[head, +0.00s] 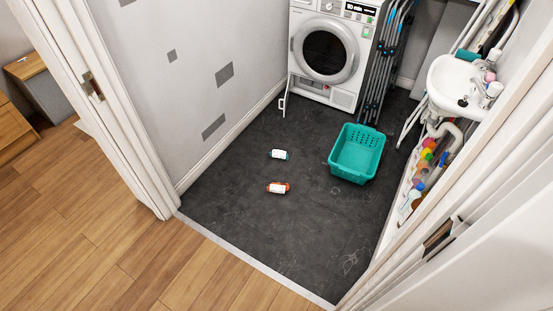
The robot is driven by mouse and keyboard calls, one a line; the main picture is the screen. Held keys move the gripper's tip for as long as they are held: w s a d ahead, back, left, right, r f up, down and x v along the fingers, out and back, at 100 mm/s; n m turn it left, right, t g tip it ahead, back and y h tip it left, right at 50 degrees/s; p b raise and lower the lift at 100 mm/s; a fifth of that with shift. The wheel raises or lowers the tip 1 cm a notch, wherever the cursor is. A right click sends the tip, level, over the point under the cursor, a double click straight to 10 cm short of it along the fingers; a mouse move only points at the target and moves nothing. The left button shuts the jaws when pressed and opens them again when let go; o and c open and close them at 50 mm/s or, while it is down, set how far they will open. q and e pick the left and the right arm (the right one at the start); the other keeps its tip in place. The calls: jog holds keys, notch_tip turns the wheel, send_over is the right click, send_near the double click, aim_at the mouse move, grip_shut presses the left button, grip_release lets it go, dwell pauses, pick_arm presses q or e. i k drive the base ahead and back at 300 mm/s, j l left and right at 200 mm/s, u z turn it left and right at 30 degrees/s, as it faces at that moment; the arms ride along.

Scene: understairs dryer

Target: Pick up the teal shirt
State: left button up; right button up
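No other shirt-like teal thing shows. Neither of my grippers is in view.
A similar orange-and-white item (278,188) lies nearer me. A teal basket (348,172) stands on the floor to the right. A white dryer (325,50), folded racks (385,65) and a sink (455,85) line the room. The doorway's left frame (125,130) borders clear wooden floor.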

aim_at(275, 153)
jog(key=i+j+z, duration=0.1)
jog(key=z, duration=0.35)
jog(key=i+j+z, duration=0.2)
jog(key=z, duration=0.25)
jog(key=i+j, duration=0.05)
